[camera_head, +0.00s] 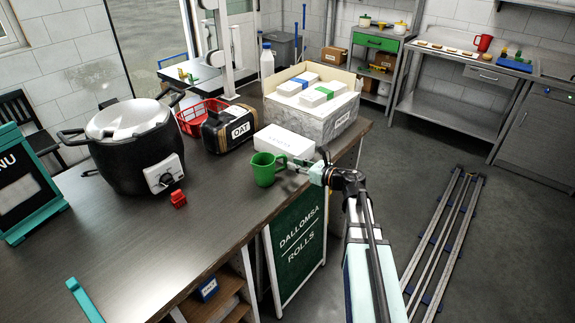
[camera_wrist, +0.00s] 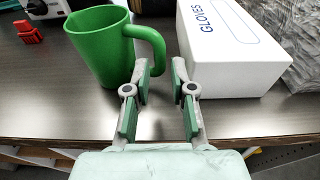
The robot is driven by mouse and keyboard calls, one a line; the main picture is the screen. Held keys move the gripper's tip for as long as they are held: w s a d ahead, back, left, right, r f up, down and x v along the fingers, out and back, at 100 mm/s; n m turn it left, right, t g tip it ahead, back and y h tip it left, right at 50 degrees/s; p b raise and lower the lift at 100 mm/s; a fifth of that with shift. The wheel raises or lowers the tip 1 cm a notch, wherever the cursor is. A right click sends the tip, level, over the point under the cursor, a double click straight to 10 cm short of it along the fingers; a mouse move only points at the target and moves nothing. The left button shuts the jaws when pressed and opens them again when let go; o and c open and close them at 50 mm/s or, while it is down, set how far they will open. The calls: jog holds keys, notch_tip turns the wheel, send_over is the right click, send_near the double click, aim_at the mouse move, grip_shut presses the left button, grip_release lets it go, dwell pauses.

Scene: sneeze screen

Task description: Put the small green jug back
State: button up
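The small green jug (camera_head: 264,169) stands upright on the dark counter (camera_head: 110,245), near its right edge. In the wrist view the jug (camera_wrist: 100,48) is at the upper left, with its handle on the right side, facing my gripper. My gripper (camera_head: 298,165) is right of the jug at the counter edge. In the wrist view my gripper (camera_wrist: 161,72) has its two fingers apart with a gap between them. The left fingertip is close to the jug's handle; I cannot tell whether it touches. Nothing is held between the fingers.
A white gloves box (camera_head: 284,143) stands right behind the jug, close to the right finger in the wrist view. An OAT package (camera_head: 230,130), red basket (camera_head: 195,117), large black cooker (camera_head: 135,150) and small red object (camera_head: 178,199) are on the counter. The front counter area is clear.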

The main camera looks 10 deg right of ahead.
jog(key=f+b+v, duration=0.1)
jog(key=v, duration=0.5)
jog(key=shift+s+d+r, duration=0.15)
jog(key=shift+s+r, duration=0.05)
jog(key=shift+r, duration=0.3)
